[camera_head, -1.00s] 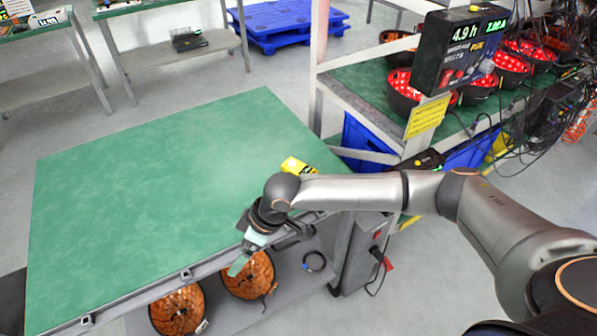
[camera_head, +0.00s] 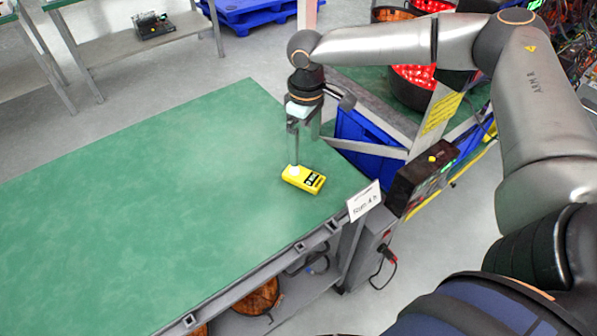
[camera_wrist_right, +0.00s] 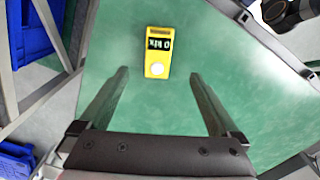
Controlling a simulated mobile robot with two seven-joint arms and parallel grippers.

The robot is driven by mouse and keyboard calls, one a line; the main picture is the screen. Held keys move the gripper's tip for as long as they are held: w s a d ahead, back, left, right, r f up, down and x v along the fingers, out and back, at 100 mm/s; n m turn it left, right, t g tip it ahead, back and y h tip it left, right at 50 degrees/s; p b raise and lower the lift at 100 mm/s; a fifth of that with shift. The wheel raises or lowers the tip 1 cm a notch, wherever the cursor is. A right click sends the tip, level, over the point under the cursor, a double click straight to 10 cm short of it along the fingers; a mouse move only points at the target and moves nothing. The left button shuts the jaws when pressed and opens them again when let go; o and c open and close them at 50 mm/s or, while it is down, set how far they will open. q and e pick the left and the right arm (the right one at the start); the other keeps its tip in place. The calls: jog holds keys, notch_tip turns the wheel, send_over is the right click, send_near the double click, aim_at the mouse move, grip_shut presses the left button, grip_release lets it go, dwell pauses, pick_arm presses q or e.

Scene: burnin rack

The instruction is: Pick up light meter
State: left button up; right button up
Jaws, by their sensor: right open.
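The light meter is a small yellow box with a dark display and a white round dome; it lies flat on the green table near its right corner in the head view (camera_head: 308,181). In the right wrist view the light meter (camera_wrist_right: 158,52) sits beyond and between the two fingertips. My right gripper (camera_head: 299,160) points down over the meter's dome end, with its fingers spread and nothing between them; it also shows in the right wrist view (camera_wrist_right: 158,75). Whether a fingertip touches the meter cannot be told. My left gripper is not in view.
The green table top (camera_head: 130,190) is otherwise clear. A small white sign (camera_head: 363,201) stands at its right edge. A dark box with a lit panel (camera_head: 425,172) and a blue bin (camera_head: 360,140) are beyond that edge.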

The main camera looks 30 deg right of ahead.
send_over(303, 175)
jog(key=f, duration=0.2)
jog(key=s+f, duration=0.1)
jog(key=f, duration=0.1)
jog(key=shift+f, duration=0.3)
jog(key=shift+w+f+b, duration=0.25)
jog(key=shift+f, duration=1.25)
jog(key=shift+w+f+b, duration=0.2)
jog(key=shift+f+b, duration=0.05)
jog(key=shift+f, duration=1.25)
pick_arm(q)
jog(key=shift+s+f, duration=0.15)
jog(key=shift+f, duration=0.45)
pick_arm(e)
grip_shut()
